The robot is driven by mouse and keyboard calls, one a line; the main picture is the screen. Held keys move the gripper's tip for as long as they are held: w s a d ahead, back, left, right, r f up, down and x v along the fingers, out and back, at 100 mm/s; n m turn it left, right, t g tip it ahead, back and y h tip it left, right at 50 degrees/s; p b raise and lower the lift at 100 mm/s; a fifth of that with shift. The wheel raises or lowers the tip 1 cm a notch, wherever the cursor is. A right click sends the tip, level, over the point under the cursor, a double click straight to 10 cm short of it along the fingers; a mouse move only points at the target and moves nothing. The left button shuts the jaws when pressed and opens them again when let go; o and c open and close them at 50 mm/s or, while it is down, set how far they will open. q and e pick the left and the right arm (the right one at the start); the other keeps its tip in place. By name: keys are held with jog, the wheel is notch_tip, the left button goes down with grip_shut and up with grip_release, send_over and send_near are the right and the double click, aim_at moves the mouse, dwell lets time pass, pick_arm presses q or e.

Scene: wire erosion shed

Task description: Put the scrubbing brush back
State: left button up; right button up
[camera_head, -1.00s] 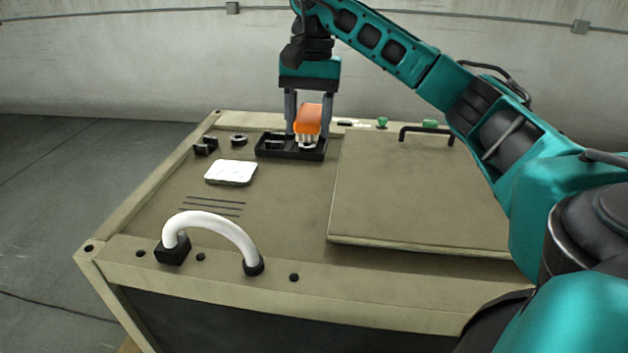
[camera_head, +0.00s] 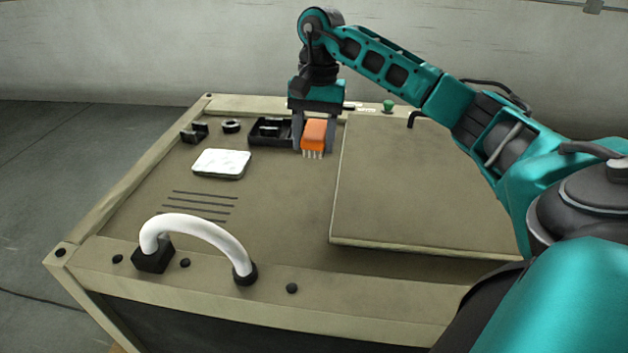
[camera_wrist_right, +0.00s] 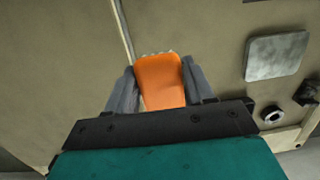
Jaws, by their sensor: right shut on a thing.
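The scrubbing brush (camera_head: 314,134) has an orange body and pale bristles pointing down. My right gripper (camera_head: 314,146) is shut on it, one finger on each side. The brush is just right of and in front of the black tray (camera_head: 256,142), beside the left edge of the raised panel. Whether its bristles touch the surface I cannot tell. In the right wrist view the brush (camera_wrist_right: 160,80) sits between the two grey fingers, its bristle tips just showing beyond it. The black tray has divided compartments, and the gripper hides its right end. My left gripper is not in view.
The raised panel (camera_head: 420,190) fills the right of the bench top. A pale metal block (camera_head: 221,163), a dark ring (camera_head: 231,126) and a black bracket (camera_head: 194,132) lie at left. A white arched handle (camera_head: 200,226) stands at the front. The middle surface is clear.

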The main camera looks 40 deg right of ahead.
aim_at(317, 131)
notch_tip(317, 131, down, 9)
jog(key=shift+f, duration=0.15)
dwell(0.4)
jog(key=shift+f+b, duration=0.15)
jog(key=shift+b, duration=0.15)
jog(key=o, duration=1.1)
jog(key=r, duration=0.4)
jog(key=d+r, duration=0.1)
jog(key=r, duration=0.3)
jog(key=r+p, duration=0.1)
jog(key=r, duration=0.3)
jog(key=shift+w+d+r, duration=0.1)
jog(key=shift+w+d, duration=0.2)
jog(key=shift+a, duration=0.1)
